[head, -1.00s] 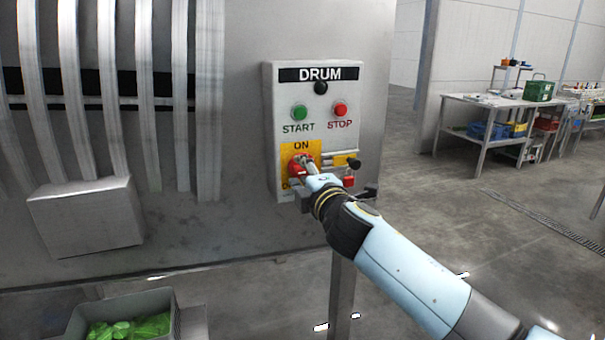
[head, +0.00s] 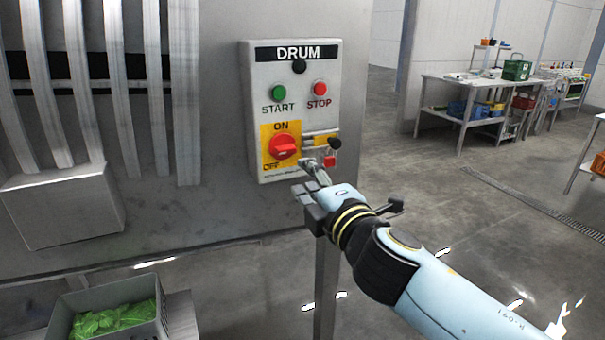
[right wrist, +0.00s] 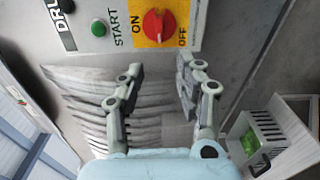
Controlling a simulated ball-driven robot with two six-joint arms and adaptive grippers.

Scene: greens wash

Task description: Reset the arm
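My right gripper (head: 308,186) is in front of the lower right part of the drum control box, just below and right of the red rotary switch (head: 283,147). The switch sits on a yellow plate marked ON and OFF. In the right wrist view the gripper's two fingers (right wrist: 152,90) are spread wide with nothing between them. The red switch also shows in that view (right wrist: 158,25), beyond the fingertips and apart from them. My left gripper is in neither view.
The control box (head: 258,110) has a green start button (head: 279,93), a red stop button (head: 320,88) and a red padlock (head: 330,161). A grey crate of greens (head: 62,318) stands at lower left. Open floor lies right, before a table (head: 440,82).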

